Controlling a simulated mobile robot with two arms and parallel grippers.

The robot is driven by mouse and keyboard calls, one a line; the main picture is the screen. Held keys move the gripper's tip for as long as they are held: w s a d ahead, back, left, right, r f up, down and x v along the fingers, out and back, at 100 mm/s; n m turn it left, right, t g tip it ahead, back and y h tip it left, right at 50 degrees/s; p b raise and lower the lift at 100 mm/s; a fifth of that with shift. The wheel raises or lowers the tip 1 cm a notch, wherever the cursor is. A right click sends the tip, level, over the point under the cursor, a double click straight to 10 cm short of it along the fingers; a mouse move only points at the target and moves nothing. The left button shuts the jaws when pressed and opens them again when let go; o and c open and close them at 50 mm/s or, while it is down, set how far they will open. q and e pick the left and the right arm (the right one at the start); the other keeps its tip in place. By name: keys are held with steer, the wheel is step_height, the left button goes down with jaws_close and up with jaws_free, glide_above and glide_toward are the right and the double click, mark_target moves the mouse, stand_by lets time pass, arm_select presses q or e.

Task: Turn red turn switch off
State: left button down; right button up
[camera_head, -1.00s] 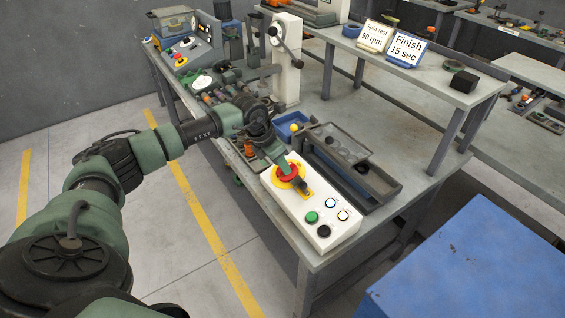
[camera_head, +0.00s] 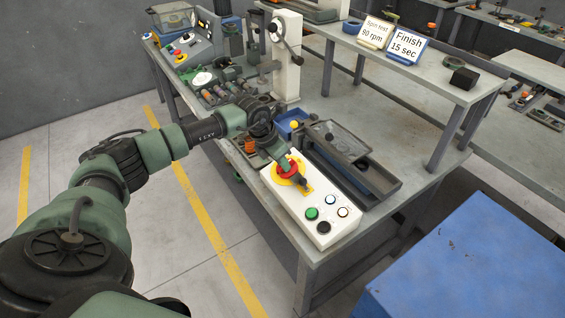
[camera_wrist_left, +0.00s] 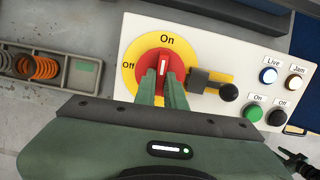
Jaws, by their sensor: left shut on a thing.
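The white control box (camera_head: 328,228) sits on the bench's front corner. Its red turn switch (camera_head: 287,172) stands on a yellow disc; in the left wrist view the red knob (camera_wrist_left: 160,62) has its white mark pointing up toward the "On" label, with "Off" at the left. My left gripper (camera_head: 285,163) reaches down over the switch. In the left wrist view my left gripper's fingers (camera_wrist_left: 163,86) are shut on the red knob's grip bar, one on each side. My right gripper is not in view.
A black-knobbed lever (camera_wrist_left: 228,91) sits right of the switch. A green button (camera_head: 312,214), a black button (camera_head: 323,228) and two lamps are on the same box. A grey tray (camera_head: 350,175) lies behind it. A press (camera_head: 287,60) stands farther back.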

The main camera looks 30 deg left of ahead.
arm_select(q)
steer(key=n+b, duration=0.1)
steer(key=n, duration=0.3)
steer(key=shift+d+n+y, duration=0.1)
steer(key=shift+n+y, duration=0.2)
steer(key=n+b, duration=0.1)
steer(key=n, duration=0.3)
steer(key=shift+d+n+b, duration=0.15)
steer(key=shift+n+b, duration=0.15)
steer(key=shift+b, duration=0.1)
steer(key=n+b, duration=0.1)
steer(key=n, duration=0.3)
steer(key=shift+w+y, duration=0.1)
steer(key=shift+y, duration=0.3)
steer(key=shift+w+d+r+n+g+b, duration=0.15)
steer(key=shift+n+b, duration=0.15)
steer(key=shift+n, duration=0.8)
steer(key=shift+s+a+n+g+b, duration=0.15)
steer(key=shift+n+b, duration=0.1)
steer(key=shift+n, duration=0.85)
steer(key=shift+w, duration=0.1)
steer(key=c, duration=1.5)
jaws_free()
steer(key=shift+d, duration=0.1)
